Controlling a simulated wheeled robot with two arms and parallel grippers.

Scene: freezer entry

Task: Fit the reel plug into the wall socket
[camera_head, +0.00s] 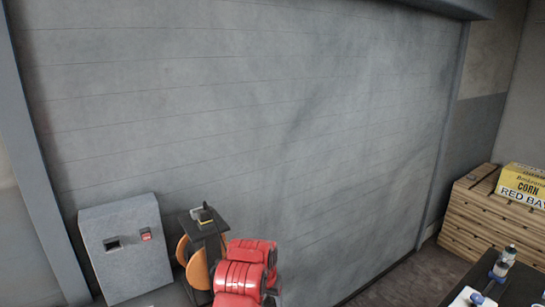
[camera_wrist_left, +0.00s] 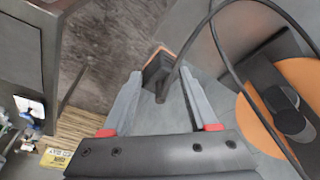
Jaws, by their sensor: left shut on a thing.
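The wall socket (camera_head: 113,244) is a dark recess in the front of a grey wall box, left of a red switch. My left gripper (camera_head: 203,214) is right of that box and apart from it. In the left wrist view its two grey fingers (camera_wrist_left: 160,76) are shut on the reel plug (camera_wrist_left: 157,67), a dark block with an orange edge and a black cable. The socket is not seen there.
The grey wall box (camera_head: 135,275) stands against a wide grey shutter wall (camera_head: 270,110). At right are wooden crates (camera_head: 480,220) with a yellow corn box (camera_head: 524,184), and a dark table (camera_head: 520,288) with small bottles. The floor (camera_head: 405,285) between is clear.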

